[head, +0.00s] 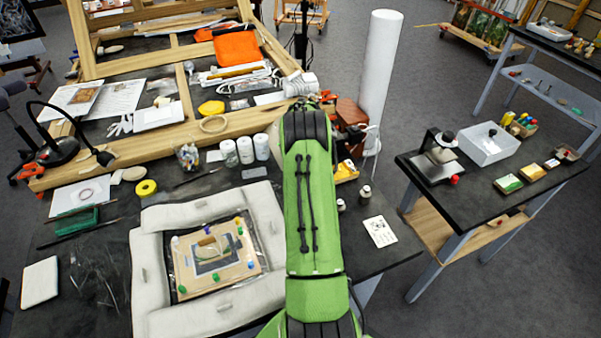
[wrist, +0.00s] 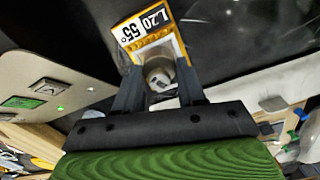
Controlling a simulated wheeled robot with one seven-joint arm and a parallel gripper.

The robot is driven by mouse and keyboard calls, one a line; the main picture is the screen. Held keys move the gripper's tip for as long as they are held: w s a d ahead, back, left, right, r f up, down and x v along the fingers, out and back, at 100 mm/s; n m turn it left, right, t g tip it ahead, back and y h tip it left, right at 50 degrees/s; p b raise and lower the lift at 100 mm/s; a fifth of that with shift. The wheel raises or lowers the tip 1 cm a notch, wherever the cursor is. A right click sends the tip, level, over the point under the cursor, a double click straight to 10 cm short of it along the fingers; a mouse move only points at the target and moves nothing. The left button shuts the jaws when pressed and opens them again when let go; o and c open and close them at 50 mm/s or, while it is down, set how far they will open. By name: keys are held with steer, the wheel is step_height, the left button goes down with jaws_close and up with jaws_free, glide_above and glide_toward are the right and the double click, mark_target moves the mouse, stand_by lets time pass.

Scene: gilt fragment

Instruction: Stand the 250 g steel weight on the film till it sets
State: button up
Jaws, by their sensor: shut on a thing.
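In the wrist view my gripper (wrist: 160,90) is closed on a grey, metal-looking cylinder (wrist: 158,70), which appears to be the steel weight. A yellow-edged item with a label reading "L20 55°" (wrist: 150,24) shows just beyond it; I cannot tell whether they touch. In the head view my green arm hides the gripper and the cylinder. A wooden board (head: 185,278) with coloured pegs lies inside a padded white surround (head: 150,300), with a dark piece (head: 215,268) at its middle. The film itself cannot be clearly made out.
White jars (head: 246,150) and a yellow tape roll (head: 146,188) stand behind the surround. Small bottles (head: 365,194) and a printed card (head: 380,231) lie right of my arm. A lamp (head: 60,150) stands at left. A separate side table (head: 470,195) is at right.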

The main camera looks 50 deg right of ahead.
steer(key=o, duration=0.7)
steer(key=shift+o, duration=0.2)
steer(key=shift+r+p, duration=0.75)
steer(key=shift+r, duration=0.55)
steer(key=shift+o, duration=0.3)
steer(key=o, duration=0.5)
steer(key=shift+f, duration=0.1)
